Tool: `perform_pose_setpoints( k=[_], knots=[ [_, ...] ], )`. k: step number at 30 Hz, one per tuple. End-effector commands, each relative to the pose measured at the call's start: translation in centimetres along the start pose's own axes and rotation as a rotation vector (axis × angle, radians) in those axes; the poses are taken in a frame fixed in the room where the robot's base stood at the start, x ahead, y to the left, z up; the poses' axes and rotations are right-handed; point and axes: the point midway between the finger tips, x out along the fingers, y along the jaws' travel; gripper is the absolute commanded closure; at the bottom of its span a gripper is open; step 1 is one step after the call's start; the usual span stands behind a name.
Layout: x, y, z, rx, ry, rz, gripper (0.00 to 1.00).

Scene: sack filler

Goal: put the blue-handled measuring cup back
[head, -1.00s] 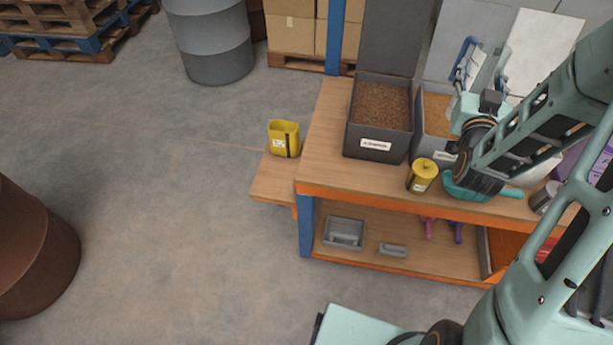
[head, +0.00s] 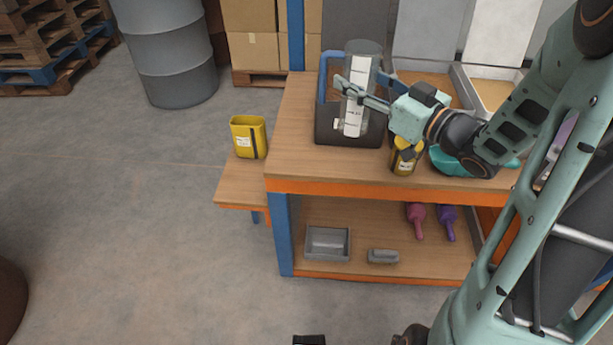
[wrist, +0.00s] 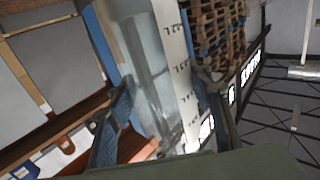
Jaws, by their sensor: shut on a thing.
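The measuring cup (head: 362,58) is a clear cylinder with a white scale strip and a blue handle (head: 325,75). My gripper (head: 358,88) is shut on its body from the right. It holds the cup roughly upright over or in front of the dark bin (head: 335,133) at the left of the bench; I cannot tell its height. In the wrist view the clear wall and scale of the cup (wrist: 150,65) fill the space between my fingers (wrist: 163,115).
A yellow canister (head: 404,158) and a teal bowl (head: 465,163) stand right of the dark bin, near my wrist. More bins stand behind. The bench top (head: 292,125) is bare at its left end. A yellow container (head: 247,137) sits on the low side shelf (head: 240,185).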

Motion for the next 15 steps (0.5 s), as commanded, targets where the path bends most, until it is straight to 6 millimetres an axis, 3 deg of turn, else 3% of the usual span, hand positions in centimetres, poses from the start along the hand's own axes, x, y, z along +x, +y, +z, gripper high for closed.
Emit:
perform_pose_setpoints(
  k=[1,8,11,15],
  knots=[
    [-0.5,-0.4,1.9,0.001,0.001,-0.031,0.79],
    [-1.8,-2.0,4.1,-0.001,0.0,-0.122,0.79],
    [-1.1,-2.4,4.7,-0.001,0.001,-0.135,0.79],
    [1.8,-2.9,6.0,0.0,0.001,-0.139,0.79]
  ],
)
